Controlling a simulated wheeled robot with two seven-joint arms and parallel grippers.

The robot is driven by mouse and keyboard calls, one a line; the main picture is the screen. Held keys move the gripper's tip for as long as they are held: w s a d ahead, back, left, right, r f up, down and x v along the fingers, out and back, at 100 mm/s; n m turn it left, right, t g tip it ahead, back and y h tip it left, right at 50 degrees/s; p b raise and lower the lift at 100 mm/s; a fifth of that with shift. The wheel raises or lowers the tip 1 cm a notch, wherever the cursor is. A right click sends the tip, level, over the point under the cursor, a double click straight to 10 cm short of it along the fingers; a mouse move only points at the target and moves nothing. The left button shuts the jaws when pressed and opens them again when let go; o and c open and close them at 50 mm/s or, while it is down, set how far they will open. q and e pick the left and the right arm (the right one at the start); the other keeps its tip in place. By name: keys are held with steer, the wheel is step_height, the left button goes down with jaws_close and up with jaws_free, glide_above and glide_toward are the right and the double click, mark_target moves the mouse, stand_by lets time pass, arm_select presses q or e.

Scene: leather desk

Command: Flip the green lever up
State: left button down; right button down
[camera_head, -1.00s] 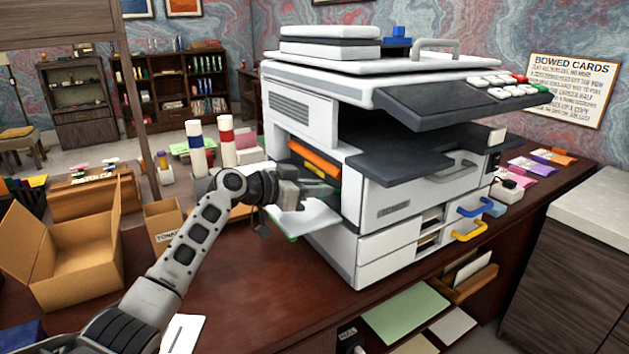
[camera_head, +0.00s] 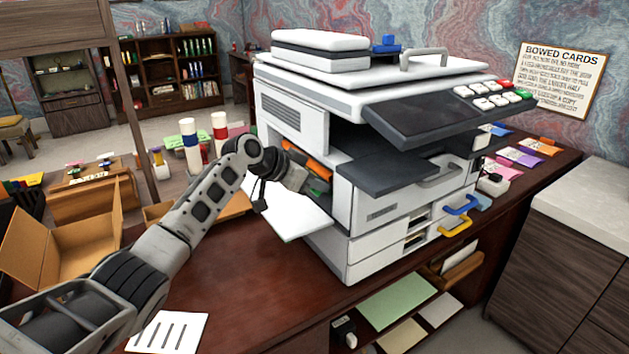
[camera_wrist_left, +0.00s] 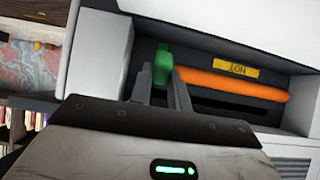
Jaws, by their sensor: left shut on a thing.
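The green lever (camera_wrist_left: 162,62) stands upright at the left end of the orange roller in the wrist view. The left gripper (camera_wrist_left: 164,84) is shut on the lever, with one finger on each side of it. In the head view my left gripper (camera_head: 302,180) reaches into the open side bay of the white copier (camera_head: 300,130). There the hand hides most of the lever. The right gripper is not in view.
The orange roller (camera_wrist_left: 235,85) lies across the bay, below a yellow label (camera_wrist_left: 237,67). A pale wall (camera_wrist_left: 97,60) bounds the bay at left. The white side door (camera_head: 290,215) hangs open below the hand.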

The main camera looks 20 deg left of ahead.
arm_select(q)
steer(key=c, duration=1.3)
jaws_free()
steer(key=b+v, duration=0.2)
steer(key=v, duration=1.4)
steer(key=shift+a, duration=0.1)
steer(key=shift+f, duration=0.2)
